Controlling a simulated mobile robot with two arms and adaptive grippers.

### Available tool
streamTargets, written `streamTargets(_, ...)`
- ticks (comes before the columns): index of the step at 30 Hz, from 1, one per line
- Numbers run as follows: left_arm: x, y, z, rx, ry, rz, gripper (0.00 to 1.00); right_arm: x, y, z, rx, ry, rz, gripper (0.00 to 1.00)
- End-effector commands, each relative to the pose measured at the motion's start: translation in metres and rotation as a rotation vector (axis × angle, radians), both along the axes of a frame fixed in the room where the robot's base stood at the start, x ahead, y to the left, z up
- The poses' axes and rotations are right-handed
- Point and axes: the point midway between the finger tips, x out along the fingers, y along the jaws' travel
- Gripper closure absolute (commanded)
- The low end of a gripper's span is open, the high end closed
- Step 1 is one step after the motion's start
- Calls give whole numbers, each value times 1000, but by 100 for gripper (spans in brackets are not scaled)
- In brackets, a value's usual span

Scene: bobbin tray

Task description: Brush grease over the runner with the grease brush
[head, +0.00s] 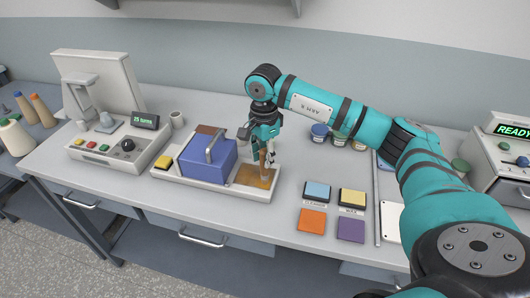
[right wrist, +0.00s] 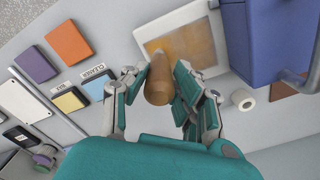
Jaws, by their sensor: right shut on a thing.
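My right gripper (head: 268,152) is shut on the grease brush (head: 263,163), a wooden-handled tool held upright. In the right wrist view the brush handle (right wrist: 158,80) stands between the fingers of that gripper (right wrist: 163,92). The brush is over a brown panel with yellowish patches (head: 248,177), which appears to be the runner, at the right end of a white tray. The panel also shows in the right wrist view (right wrist: 190,45). The bristles are hidden, so I cannot tell whether they touch. My left gripper is not in view.
A blue block with a grey handle (head: 207,162) stands on the tray (head: 220,188), left of the brush. Coloured pads (head: 313,220) lie to the right, with small jars (head: 320,134) behind. A control console (head: 120,148) stands left. The table front is clear.

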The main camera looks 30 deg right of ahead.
Motion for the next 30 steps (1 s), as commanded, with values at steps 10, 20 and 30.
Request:
streamTargets(10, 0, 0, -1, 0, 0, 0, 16, -5, 5, -1, 0, 3, -1, 100)
streamTargets(20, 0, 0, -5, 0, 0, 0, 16, 5, -6, 0, 0, 2, 0, 100)
streamTargets(30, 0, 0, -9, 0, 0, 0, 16, 14, -16, -1, 0, 2, -1, 100)
